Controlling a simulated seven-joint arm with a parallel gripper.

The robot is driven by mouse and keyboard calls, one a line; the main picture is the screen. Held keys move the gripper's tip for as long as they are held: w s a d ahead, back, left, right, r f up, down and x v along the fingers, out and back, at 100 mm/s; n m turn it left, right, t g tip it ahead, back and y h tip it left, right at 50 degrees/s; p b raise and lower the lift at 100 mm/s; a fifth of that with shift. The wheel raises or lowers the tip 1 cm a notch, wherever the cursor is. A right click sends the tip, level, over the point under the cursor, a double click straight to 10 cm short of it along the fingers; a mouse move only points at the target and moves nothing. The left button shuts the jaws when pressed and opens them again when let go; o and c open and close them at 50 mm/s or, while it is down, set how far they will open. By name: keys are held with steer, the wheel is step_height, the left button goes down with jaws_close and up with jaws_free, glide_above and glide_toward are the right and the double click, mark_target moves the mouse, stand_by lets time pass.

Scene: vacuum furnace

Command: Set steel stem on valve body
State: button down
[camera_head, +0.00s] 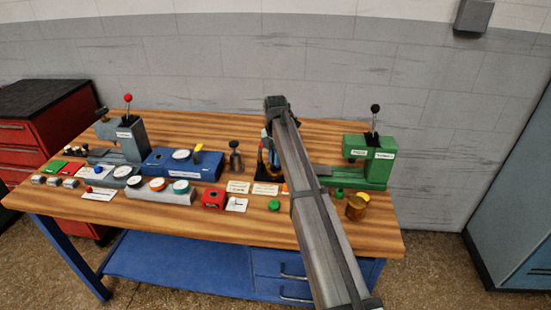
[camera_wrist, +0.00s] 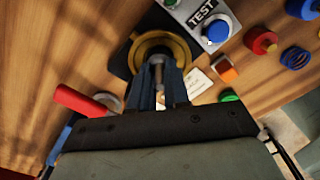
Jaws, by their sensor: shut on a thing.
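In the wrist view my gripper (camera_wrist: 158,82) is shut on the steel stem (camera_wrist: 157,62), a thin grey rod with a rounded end, between its two blue-grey fingers. The brass ring of what looks like the valve body (camera_wrist: 137,48) lies beyond the stem on a dark base. The stem's end overlaps the ring's dark middle in this view. I cannot tell whether it is touching or still above it. In the head view my arm hides the stem and most of this spot; only an orange-brown sliver shows beside the arm.
A green press (camera_head: 375,160) stands to the right and a grey press (camera_head: 125,138) to the left on the wooden bench (camera_head: 200,228). In the wrist view a red handle (camera_wrist: 85,104), a TEST box (camera_wrist: 205,14) and an orange block (camera_wrist: 227,68) lie around the ring. Bare wood shows along the front.

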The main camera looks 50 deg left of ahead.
steer(key=shift+f, duration=0.1)
steer(key=c, duration=1)
jaws_free()
steer(key=shift+o, duration=0.4)
steer(key=o, duration=0.3)
steer(key=shift+r, duration=3.75)
